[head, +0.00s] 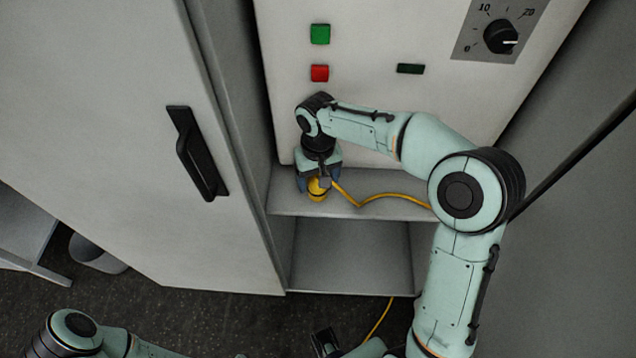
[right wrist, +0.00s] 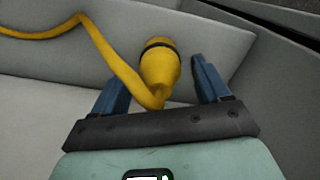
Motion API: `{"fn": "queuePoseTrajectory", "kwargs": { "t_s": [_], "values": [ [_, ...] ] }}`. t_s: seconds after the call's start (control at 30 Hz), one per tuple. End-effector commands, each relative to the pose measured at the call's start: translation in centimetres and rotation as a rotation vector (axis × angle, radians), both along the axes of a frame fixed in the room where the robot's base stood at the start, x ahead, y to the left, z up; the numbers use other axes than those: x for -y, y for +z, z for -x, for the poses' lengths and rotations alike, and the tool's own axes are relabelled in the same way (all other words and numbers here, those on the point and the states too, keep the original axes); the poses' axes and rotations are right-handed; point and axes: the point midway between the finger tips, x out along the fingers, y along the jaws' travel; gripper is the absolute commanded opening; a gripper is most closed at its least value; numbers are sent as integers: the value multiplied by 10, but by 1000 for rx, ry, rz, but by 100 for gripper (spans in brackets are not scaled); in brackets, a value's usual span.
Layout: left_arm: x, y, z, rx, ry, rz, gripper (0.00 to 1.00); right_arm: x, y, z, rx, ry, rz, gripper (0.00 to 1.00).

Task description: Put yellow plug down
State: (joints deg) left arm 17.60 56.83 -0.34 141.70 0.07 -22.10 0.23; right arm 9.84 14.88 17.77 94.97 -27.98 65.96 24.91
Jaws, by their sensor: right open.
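The yellow plug (head: 317,189) rests on the cabinet's shelf near its left front side, with a yellow cable (head: 385,197) running from it to the right. My right gripper (head: 318,184) is above the plug, pointing down. In the right wrist view the plug (right wrist: 160,66) stands between the two blue fingers of my right gripper (right wrist: 162,85), which are spread with gaps on both sides. The plug has a dark ring near its end. A dark part at the bottom edge of the head view, perhaps my left gripper (head: 325,343), is largely cut off, and its fingers cannot be made out.
Above the shelf (head: 400,209) is a panel with a green button (head: 320,34), a red button (head: 319,73), a dark green rectangle (head: 410,69) and a dial (head: 500,37). The open compartment (head: 350,255) below looks empty. A door with a black handle (head: 197,153) stands left.

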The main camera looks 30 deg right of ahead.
Motion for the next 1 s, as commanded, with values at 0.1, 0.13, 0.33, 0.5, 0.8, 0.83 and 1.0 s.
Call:
{"fn": "queuePoseTrajectory", "kwargs": {
  "t_s": [0.1, 0.13, 0.33, 0.5, 0.8, 0.83, 1.0],
  "values": [
    [0, 5, -2, 2, 0, 0, 0, 0, 30, -1, 6, 0, 1, 76],
    [0, 6, -3, 3, 0, 0, 0, 0, 37, -1, 6, 0, 0, 76],
    [0, 12, -6, 7, 0, 0, 0, 0, 71, -1, 3, 0, -1, 76],
    [0, 14, -7, 8, 0, 0, 0, 0, 83, 0, 1, 0, 0, 76],
    [0, 14, -6, 7, 0, 0, 0, 0, 85, 0, 0, 0, 0, 76],
    [0, 14, -6, 8, 0, 0, 0, 0, 84, 0, 0, 0, 0, 76],
    [0, 14, -6, 7, 0, 0, 0, 0, 84, 0, 0, 0, 0, 76]
  ]
}}
